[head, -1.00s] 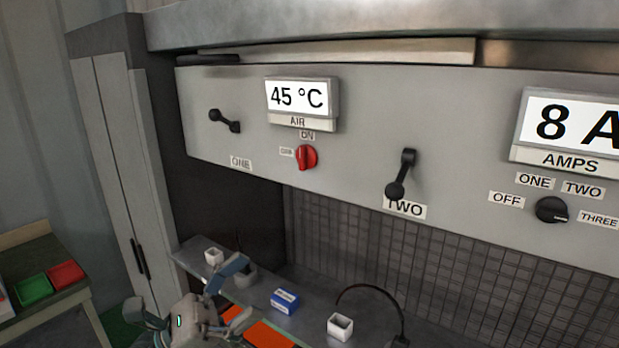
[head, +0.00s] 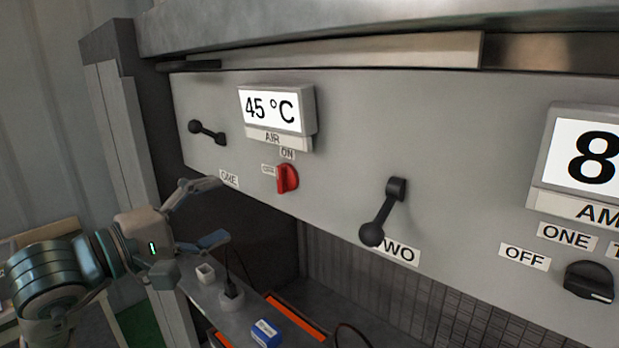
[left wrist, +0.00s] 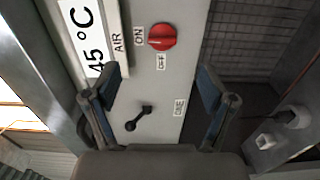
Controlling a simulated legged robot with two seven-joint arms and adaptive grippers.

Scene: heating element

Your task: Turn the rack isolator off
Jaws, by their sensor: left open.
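The red rotary knob (head: 287,178) is on the grey panel below the 45 °C display, with an ON label (head: 287,154) above it and an OFF label (head: 268,169) to its left. Its grip stands roughly upright, towards ON. In the left wrist view the red knob (left wrist: 162,37) is ahead, beyond the fingertips. My left gripper (head: 222,212) is open and empty, left of the knob and a little lower, apart from it. Its open fingers also show in the left wrist view (left wrist: 160,85). My right gripper is out of view.
Lever ONE (head: 207,132) and lever TWO (head: 384,212) stick out from the panel on either side of the knob. A black selector (head: 588,282) is at the right. Below, a shelf holds a blue box (head: 265,333) and a small white cup (head: 205,273).

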